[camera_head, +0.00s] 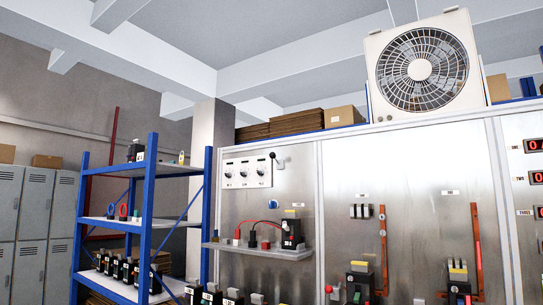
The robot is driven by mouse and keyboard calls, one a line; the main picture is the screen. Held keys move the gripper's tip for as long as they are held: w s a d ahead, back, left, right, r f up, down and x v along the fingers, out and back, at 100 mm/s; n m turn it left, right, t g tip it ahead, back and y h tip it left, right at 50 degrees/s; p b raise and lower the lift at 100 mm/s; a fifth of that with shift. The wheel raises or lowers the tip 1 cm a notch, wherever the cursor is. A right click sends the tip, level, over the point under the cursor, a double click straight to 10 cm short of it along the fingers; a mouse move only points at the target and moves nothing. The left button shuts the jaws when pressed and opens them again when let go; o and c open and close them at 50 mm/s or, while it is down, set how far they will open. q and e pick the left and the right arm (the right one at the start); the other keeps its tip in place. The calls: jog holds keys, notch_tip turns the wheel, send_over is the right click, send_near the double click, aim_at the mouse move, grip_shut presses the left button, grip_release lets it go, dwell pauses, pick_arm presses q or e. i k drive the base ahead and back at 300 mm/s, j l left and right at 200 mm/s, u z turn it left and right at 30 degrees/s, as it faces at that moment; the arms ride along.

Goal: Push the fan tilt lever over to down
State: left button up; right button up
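A large white fan (380,48) with a round grille stands on top of the metal cabinet at the upper right. A small lever (273,157) with a dark knob sticks out at the right edge of the white dial panel (238,165), on the cabinet's upper left. Its knob points up and to the left. I cannot read a label on it, so I cannot tell for sure that it is the fan tilt lever. Neither of my grippers shows in this view.
The steel cabinet front (350,170) carries switches, red-brown bars and a small shelf (262,250) holding a black device (293,236) with a red cable. A blue rack (150,190) stands left of it. Grey lockers (35,205) stand at far left.

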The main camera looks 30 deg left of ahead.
aim_at(273, 155)
jog(key=j+z, duration=0.15)
jog(key=j, duration=0.7)
jog(key=k+j+z, duration=0.1)
jog(key=j, duration=0.8)
